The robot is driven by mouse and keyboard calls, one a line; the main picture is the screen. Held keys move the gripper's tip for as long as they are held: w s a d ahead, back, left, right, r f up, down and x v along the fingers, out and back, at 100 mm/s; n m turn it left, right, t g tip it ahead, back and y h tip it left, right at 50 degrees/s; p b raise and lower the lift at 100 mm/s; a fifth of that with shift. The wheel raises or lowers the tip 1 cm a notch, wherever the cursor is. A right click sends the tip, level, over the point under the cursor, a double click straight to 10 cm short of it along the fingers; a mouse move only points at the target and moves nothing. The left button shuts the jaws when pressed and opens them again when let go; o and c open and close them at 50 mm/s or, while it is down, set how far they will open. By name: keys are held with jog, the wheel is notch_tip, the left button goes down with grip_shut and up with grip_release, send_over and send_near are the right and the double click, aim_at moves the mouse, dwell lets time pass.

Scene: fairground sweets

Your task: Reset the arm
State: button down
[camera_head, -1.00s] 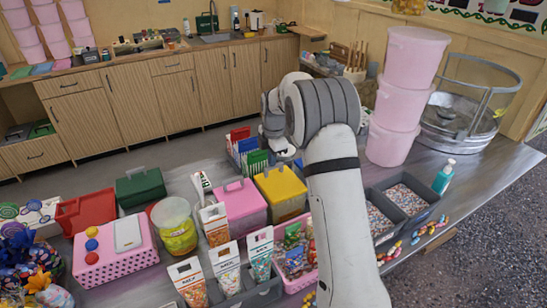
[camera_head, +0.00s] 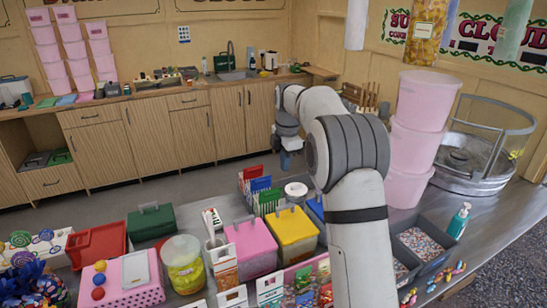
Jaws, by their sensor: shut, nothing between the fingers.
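My arm rises from the bottom right over the steel counter (camera_head: 370,215), bends at a large grey and white joint and reaches away to the left. My gripper (camera_head: 285,161) points down at the arm's far end, small in view. It is shut and empty, above and behind the row of coloured packets and lidded boxes. It looks clear of them.
Three stacked pink tubs (camera_head: 412,135) and a clear-walled round metal machine (camera_head: 485,140) stand just right of my arm. Below it are a yellow box (camera_head: 293,236), a pink box (camera_head: 251,246), a green box (camera_head: 151,221) and a jar (camera_head: 184,265). Open floor lies behind the counter.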

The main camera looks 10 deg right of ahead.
jog(key=s+d+r+m+t, duration=0.1)
jog(key=s+r+m, duration=0.2)
jog(key=s+m, duration=0.55)
jog(key=s+r+m, duration=0.3)
jog(key=s, duration=1)
jog(key=s+f+m, duration=0.3)
jog(key=s+m, duration=0.2)
jog(key=s, duration=0.4)
jog(key=s+f+m+t, duration=0.1)
jog(key=s+f+m, duration=0.2)
jog(key=s, duration=0.6)
jog(key=shift+s+d+f+m, duration=0.3)
jog(key=shift+d+m, duration=0.15)
jog(key=shift+m, duration=0.4)
